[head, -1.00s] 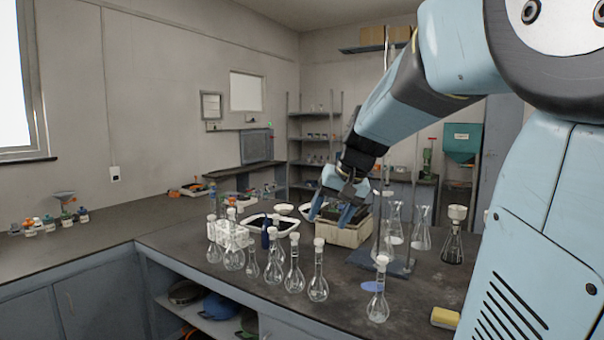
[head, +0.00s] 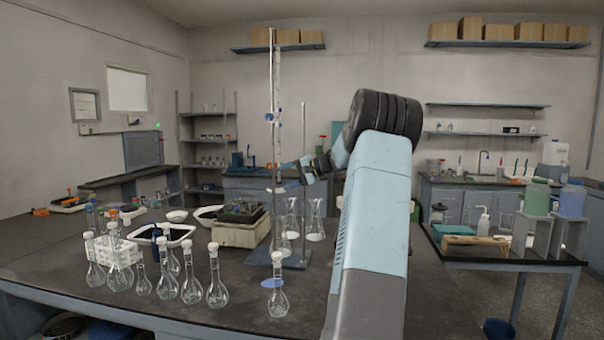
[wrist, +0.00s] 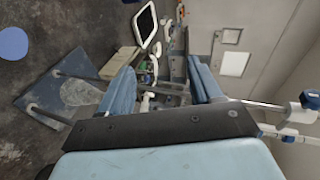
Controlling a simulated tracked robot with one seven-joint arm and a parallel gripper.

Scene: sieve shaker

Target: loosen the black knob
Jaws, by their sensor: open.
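I cannot make out a black knob for certain in either view. A shaker with a beige base (head: 240,233) and a dark top with small items on it stands on the bench left of centre in the head view; its pale base also shows in the wrist view (wrist: 117,63). My gripper (head: 288,176) is in the air to the right of and above the shaker, by the stand's upright rods.
A burette stand (head: 277,130) rises close to my gripper; its base plate (wrist: 50,92) shows in the wrist view. Several stoppered flasks (head: 217,285) stand in front of the shaker, with a white tray (head: 174,235) to its left. A side table (head: 505,262) stands at right.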

